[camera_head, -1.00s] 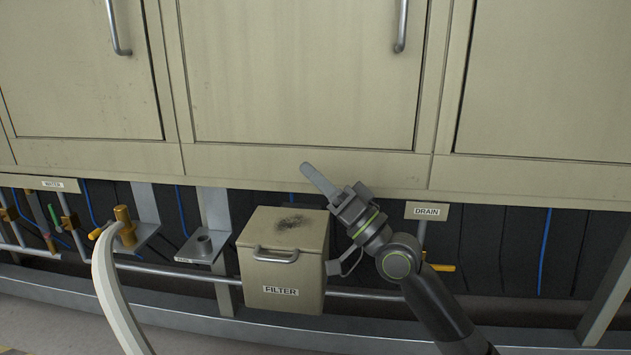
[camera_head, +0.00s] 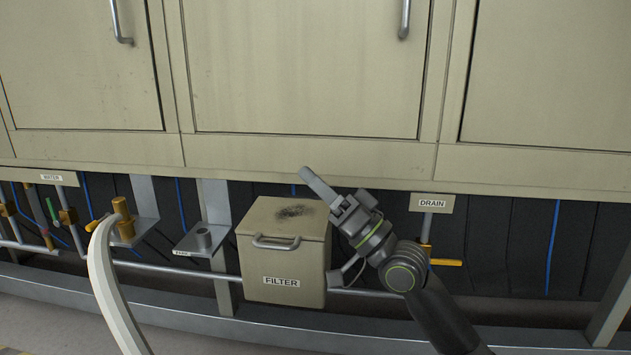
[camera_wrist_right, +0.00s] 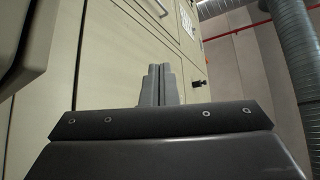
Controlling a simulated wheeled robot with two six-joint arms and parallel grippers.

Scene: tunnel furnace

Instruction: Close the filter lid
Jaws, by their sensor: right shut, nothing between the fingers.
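The filter box (camera_head: 284,275) is beige with a FILTER label and hangs below the cabinets. Its lid (camera_head: 270,217) lies down flat on top, with a dark smudge and a grey handle (camera_head: 276,242) at its front edge. No gap shows between lid and box. My right gripper (camera_head: 312,178) is shut and empty, above and behind the lid's right side, pointing up and left, apart from the lid as far as I can tell. Its closed fingers also show in the right wrist view (camera_wrist_right: 157,84). My left gripper is not in view.
Beige cabinet doors (camera_head: 310,70) stand above the box. A pale hose (camera_head: 112,290) rises to a brass fitting (camera_head: 122,218) on the left. A DRAIN label (camera_head: 432,203) and yellow-handled valve (camera_head: 446,262) are on the right. A metal pipe runs behind the box.

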